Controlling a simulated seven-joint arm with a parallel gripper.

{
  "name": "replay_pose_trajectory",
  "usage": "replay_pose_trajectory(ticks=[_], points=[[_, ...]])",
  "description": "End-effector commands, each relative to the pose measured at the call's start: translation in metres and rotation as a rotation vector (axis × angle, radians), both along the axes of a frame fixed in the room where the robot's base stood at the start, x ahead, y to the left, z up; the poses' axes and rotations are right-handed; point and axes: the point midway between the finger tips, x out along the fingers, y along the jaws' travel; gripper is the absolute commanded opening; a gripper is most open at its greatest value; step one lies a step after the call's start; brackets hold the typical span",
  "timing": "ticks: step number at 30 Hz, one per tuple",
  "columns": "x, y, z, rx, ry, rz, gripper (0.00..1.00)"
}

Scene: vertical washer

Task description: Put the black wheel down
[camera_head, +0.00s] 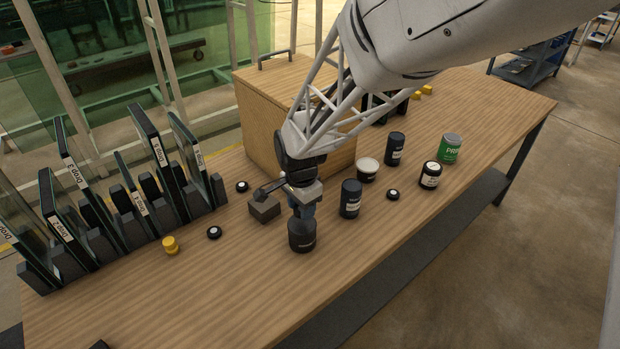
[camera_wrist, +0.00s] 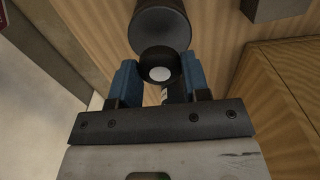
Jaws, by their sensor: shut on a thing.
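In the wrist view, my gripper (camera_wrist: 160,75) has its blue fingers shut on a small black wheel (camera_wrist: 160,66) with a white centre. In the head view, my gripper (camera_head: 302,203) is over the front middle of the table (camera_head: 400,250), and the held wheel cannot be made out there. A dark cylindrical container (camera_head: 302,236) stands upright just below the fingers. It also shows in the wrist view (camera_wrist: 160,28), beyond the wheel. I cannot tell whether the wheel touches it. Other black wheels with pale centres lie flat at the left (camera_head: 214,232), further back (camera_head: 242,186) and at the right (camera_head: 393,194).
A grey block (camera_head: 264,208) sits left of my gripper. Dark containers (camera_head: 350,199), a white-topped cup (camera_head: 367,170) and a green can (camera_head: 450,149) stand to the right. Racks of labelled panels (camera_head: 130,205) fill the left. A wooden box (camera_head: 262,115) stands behind. The front right is clear.

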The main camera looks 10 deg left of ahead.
Motion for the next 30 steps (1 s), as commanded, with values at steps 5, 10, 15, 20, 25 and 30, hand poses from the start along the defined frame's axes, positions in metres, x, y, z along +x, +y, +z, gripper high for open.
replay_pose_trajectory(ticks=[5,10,15,20,25,30], points=[[0.0,0.0,-0.014,-0.001,0.002,0.0,0.21],[0.0,0.0,-0.03,-0.001,0.001,0.0,0.21],[0.0,0.0,-0.035,0.0,0.0,0.0,0.21],[0.0,0.0,-0.035,0.0,0.0,0.0,0.21],[0.0,0.0,-0.037,-0.001,0.001,0.0,0.21],[0.0,0.0,-0.037,0.0,0.0,0.0,0.61]])
